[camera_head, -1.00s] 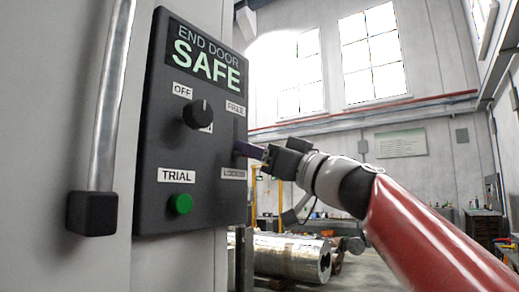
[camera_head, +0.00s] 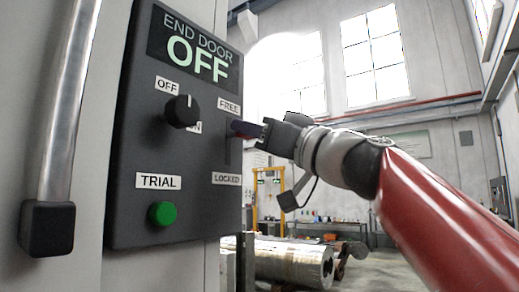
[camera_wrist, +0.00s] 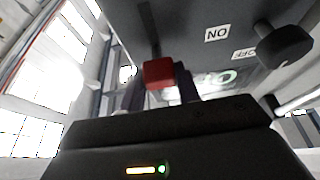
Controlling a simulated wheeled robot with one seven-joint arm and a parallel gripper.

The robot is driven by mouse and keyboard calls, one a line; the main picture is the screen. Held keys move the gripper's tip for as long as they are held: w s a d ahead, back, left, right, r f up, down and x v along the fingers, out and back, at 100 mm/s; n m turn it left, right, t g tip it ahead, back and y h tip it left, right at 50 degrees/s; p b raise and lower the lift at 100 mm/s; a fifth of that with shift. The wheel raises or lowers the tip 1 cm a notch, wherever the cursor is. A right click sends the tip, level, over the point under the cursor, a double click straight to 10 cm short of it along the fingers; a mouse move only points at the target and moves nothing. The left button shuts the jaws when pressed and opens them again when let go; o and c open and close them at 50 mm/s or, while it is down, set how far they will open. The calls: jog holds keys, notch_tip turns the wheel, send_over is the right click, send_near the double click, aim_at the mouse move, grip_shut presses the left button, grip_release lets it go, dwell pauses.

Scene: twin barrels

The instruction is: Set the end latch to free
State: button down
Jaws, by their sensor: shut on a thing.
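The end latch is a small dark lever (camera_head: 243,129) with a reddish end, sticking out of a vertical slot (camera_head: 228,153) on the black panel. It stands at the top of the slot, by the FREE label (camera_head: 229,106) and well above the LOCKED label (camera_head: 227,179). My gripper (camera_head: 258,132) is shut on the lever from the right. In the wrist view the lever's red end (camera_wrist: 158,73) shows between the two fingers. The panel display (camera_head: 196,52) reads END DOOR OFF.
A black rotary knob (camera_head: 182,111) with OFF and ON labels sits left of the slot. A green button (camera_head: 162,214) lies under the TRIAL label. A metal door handle (camera_head: 68,110) stands left of the panel. A metal cylinder (camera_head: 290,261) lies on the floor behind.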

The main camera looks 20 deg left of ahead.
jog(key=shift+r+p, duration=0.5)
jog(key=shift+r, duration=0.8)
jog(key=c, duration=1)
grip_release()
jog(key=shift+f, duration=0.1)
jog(key=b+v, duration=0.4)
jog(key=v, duration=0.3)
jog(key=shift+s+d, duration=0.2)
jog(key=shift+d, duration=0.15)
jog(key=shift+f, duration=0.1)
